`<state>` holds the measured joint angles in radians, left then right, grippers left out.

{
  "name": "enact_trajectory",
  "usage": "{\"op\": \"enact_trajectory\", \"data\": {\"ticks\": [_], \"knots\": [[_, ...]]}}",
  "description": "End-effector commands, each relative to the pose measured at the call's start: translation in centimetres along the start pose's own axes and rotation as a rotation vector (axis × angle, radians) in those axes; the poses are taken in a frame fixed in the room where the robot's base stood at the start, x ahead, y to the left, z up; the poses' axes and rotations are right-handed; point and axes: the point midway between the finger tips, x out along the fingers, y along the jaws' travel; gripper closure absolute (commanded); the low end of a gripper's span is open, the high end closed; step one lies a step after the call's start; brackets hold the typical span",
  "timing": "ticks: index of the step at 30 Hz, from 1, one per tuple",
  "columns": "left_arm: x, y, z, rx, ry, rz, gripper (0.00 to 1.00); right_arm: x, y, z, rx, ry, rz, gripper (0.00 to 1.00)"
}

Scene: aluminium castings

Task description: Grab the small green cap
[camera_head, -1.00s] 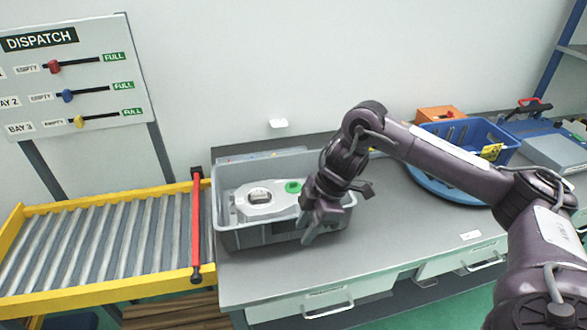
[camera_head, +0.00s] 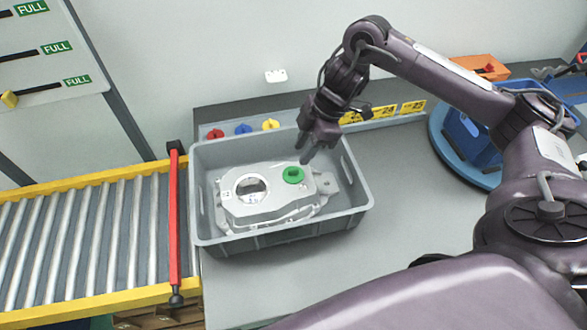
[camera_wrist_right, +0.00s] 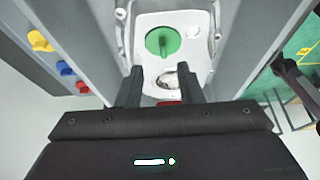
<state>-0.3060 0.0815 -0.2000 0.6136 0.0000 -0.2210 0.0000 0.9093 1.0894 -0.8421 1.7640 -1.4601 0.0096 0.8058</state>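The small green cap (camera_head: 293,174) sits on the silver aluminium casting (camera_head: 238,208), near the casting's right end. The casting lies in a grey tote (camera_head: 310,229). In the right wrist view the cap (camera_wrist_right: 163,42) shows a raised bar across its top, beyond the fingertips. My right gripper (camera_head: 307,154) is above the tote, just behind and to the right of the cap, and apart from it. In the right wrist view its two fingers (camera_wrist_right: 160,76) stand apart with nothing between them. My left gripper is not in view.
Red, blue and yellow knobs (camera_head: 243,129) stand behind the tote. A roller conveyor (camera_head: 85,235) with a red bar (camera_head: 174,225) is at the left. A blue bin (camera_head: 470,139) on a round blue base is at the right. The bench right of the tote is clear.

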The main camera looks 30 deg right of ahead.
Motion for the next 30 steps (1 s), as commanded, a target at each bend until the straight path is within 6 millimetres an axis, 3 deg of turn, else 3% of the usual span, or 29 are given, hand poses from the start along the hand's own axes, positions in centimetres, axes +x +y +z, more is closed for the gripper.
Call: {"op": "enact_trajectory", "data": {"ticks": [13, 23, 30], "knots": [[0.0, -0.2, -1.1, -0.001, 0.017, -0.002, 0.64, 5.2, -0.5, 0.1, 0.001, 0.001, -0.003, 0.66], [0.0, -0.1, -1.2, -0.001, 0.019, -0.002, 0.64, 6.0, -0.4, 0.2, 0.001, 0.0, 0.001, 0.66], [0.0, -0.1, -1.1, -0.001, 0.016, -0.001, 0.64, 6.0, -0.4, 0.2, 0.001, 0.0, 0.001, 0.98]]}}
